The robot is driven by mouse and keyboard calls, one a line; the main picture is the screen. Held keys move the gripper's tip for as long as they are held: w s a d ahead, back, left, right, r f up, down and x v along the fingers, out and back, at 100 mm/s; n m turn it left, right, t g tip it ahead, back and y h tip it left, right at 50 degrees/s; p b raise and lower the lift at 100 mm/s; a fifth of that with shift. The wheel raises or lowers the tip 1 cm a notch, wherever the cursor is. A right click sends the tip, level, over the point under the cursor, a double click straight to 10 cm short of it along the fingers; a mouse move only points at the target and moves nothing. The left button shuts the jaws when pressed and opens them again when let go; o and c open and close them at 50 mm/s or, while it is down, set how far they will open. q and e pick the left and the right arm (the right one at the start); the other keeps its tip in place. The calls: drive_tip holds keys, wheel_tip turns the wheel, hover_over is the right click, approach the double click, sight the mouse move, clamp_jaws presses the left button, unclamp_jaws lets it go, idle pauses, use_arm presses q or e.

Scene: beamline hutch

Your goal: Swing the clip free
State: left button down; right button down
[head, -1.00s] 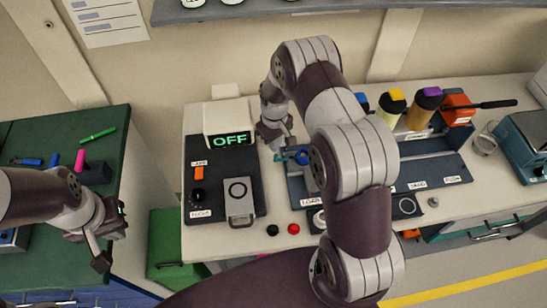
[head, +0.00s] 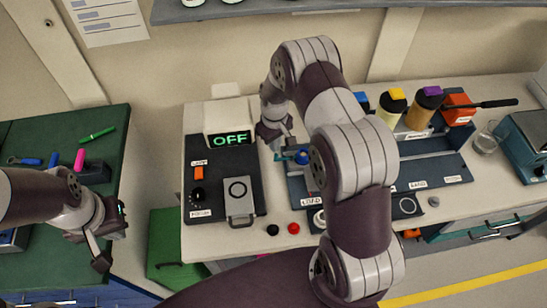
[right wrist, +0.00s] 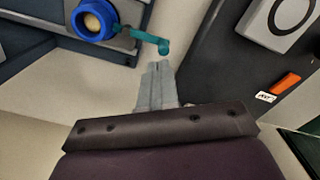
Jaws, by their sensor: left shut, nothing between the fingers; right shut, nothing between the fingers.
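The teal clip (right wrist: 145,36) is a thin arm with a rounded knob at its end, reaching across from beside a blue ring (right wrist: 93,20) in the right wrist view. In the head view the clip (head: 284,156) shows small at the top of the LOAD plate (head: 297,187), partly hidden by my right arm. My right gripper (right wrist: 158,66) is shut and empty, its tips just beside the clip's knob; I cannot tell if they touch. It also shows in the head view (head: 279,146). My left gripper (head: 103,245) is shut and empty, away at the left by the green bench.
A dark panel (head: 219,195) with an OFF display (head: 231,139) stands left of the LOAD plate. Black and red knobs (head: 293,229) sit at the bench front. Bottles (head: 391,108), a glass (head: 486,140) and a blue-grey device (head: 525,145) stand at right.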

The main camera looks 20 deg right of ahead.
drive_tip(key=shift+f, duration=0.2)
drive_tip(key=shift+s, duration=0.1)
drive_tip(key=shift+s+a, duration=0.35)
drive_tip(key=shift+s, duration=0.15)
drive_tip(key=shift+s+p, duration=0.1)
drive_tip(key=shift+p, duration=0.25)
drive_tip(key=shift+s+a, duration=0.1)
drive_tip(key=shift+s, duration=0.5)
drive_tip(key=shift+p, duration=0.3)
drive_tip(key=shift+s, duration=0.7)
